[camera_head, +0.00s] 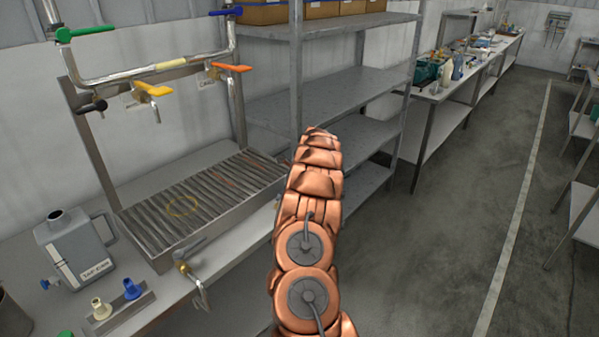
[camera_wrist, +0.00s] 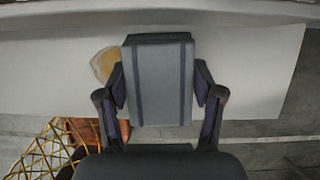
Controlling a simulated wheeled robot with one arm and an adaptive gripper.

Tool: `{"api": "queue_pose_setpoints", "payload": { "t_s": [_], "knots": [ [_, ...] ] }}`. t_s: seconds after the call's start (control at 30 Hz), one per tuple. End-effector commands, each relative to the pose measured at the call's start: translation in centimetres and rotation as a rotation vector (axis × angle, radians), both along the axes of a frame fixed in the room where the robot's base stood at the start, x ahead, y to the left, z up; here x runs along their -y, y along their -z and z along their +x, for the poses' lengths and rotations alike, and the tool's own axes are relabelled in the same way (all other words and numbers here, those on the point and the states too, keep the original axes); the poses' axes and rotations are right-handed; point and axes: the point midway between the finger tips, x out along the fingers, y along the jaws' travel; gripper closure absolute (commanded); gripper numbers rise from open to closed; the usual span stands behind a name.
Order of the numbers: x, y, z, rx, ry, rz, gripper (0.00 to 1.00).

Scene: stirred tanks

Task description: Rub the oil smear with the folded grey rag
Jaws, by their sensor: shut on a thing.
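In the wrist view my gripper (camera_wrist: 160,88) is shut on the folded grey rag (camera_wrist: 158,65), a thick grey pad with two darker stripes, held between both fingers. A yellow-brown oil smear (camera_wrist: 103,64) shows on a pale flat surface (camera_wrist: 250,65) just left of the rag. The rag's edge seems to overlap part of the smear in this view. I cannot tell whether the rag touches the surface. In the head view my copper arm hides my gripper, the rag and the smear.
In the head view a ribbed metal drainer (camera_head: 205,200) stands on the left bench, below a pipe with coloured valve handles (camera_head: 150,88). A grey jug (camera_head: 75,250) stands at the front left. A metal shelf (camera_head: 330,95) is behind my arm. The floor (camera_head: 450,220) at right is clear.

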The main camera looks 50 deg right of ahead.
Motion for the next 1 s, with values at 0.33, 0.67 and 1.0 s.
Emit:
{"api": "queue_pose_setpoints", "payload": {
  "t_s": [0.33, 0.67, 1.0],
  "knots": [
    [-2.9, 0.1, -0.2, -0.001, 0.004, 0.001, 0.66],
    [-5.5, 0.1, -0.4, 0.0, 0.009, 0.001, 0.66],
    [-7.1, 0.4, -0.7, -0.001, 0.015, 0.0, 0.66]
  ]
}}
